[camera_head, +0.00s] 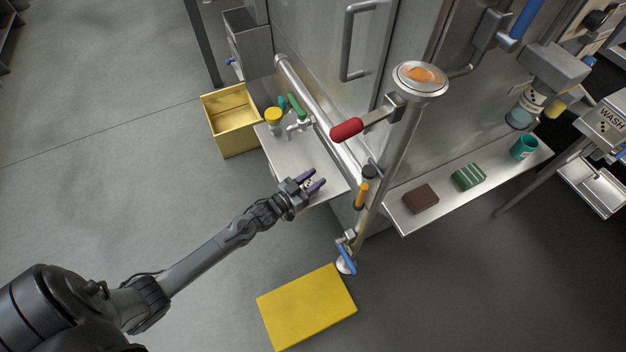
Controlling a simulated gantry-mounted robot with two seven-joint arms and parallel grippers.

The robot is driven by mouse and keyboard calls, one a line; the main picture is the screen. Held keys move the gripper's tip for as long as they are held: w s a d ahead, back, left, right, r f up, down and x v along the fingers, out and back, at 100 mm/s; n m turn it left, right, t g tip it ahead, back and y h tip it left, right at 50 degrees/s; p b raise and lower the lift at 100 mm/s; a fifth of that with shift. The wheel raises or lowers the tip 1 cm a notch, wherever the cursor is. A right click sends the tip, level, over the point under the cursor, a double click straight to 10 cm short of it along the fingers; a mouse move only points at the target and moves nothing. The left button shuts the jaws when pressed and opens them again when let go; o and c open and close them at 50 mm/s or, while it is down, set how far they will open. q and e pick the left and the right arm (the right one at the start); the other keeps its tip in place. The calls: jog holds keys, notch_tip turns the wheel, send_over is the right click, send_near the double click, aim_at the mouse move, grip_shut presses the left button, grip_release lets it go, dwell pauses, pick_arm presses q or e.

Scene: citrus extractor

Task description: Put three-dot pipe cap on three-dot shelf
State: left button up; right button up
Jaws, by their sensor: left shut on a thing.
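My left gripper (311,183) is shut on a small pale thing with dark marks (308,184), which looks like the pipe cap. The fingers hide most of it and I cannot count its dots. The gripper is over the front right part of the left steel shelf (290,160); I cannot tell whether the held thing touches the shelf. A second steel shelf (400,217) lies to the right, beyond the upright pipe. I can read no dot mark on either shelf. My right gripper is not in view.
The left shelf's back holds a yellow-lidded jar (274,116) and a green-handled valve (297,109). An upright pipe (395,155) with a red handle (347,129) stands between the shelves. The right shelf holds a brown block (420,198), green sponge (468,177) and teal cup (523,148).

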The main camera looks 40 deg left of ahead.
pick_arm(q)
jog(key=shift+f, duration=0.1)
jog(key=o, duration=1.1)
jog(key=shift+w, duration=0.15)
